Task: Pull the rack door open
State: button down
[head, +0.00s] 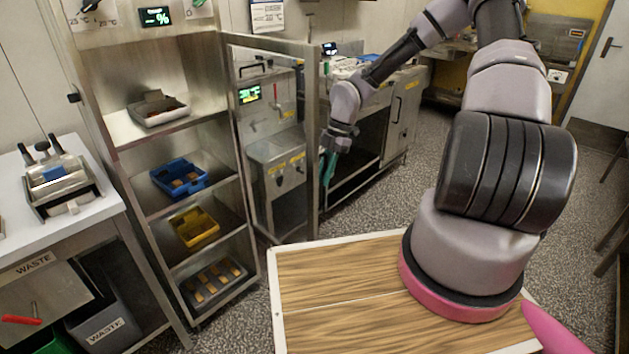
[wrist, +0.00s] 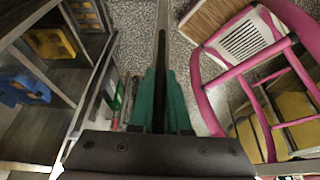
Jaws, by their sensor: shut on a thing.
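The steel rack (head: 190,130) stands left of centre with its shelves exposed. Its metal-framed door (head: 312,130) stands well open, swung out to the right of the shelves, and I see through its middle. My gripper (head: 327,172) is at the door's free upright edge, about midway up. In the wrist view the green fingers (wrist: 161,98) are shut on a thin upright metal bar (wrist: 161,50) of the door. I cannot tell whether that bar is a handle or the frame edge, as the fingers hide the contact.
The shelves hold a grey tray (head: 158,109), a blue bin (head: 180,178), a yellow bin (head: 195,228) and a dark tray (head: 213,284). A counter (head: 62,205) with waste bins stands left. Speckled floor (head: 375,208) is clear right of the door. My pink-framed base shows below.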

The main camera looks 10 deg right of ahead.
jog(key=shift+w+d, duration=0.2)
jog(key=shift+d, duration=0.1)
jog(key=c, duration=0.9)
grip_release()
jog(key=v, duration=1)
jog(key=shift+w+d+r, duration=0.15)
jog(key=shift+r, duration=0.15)
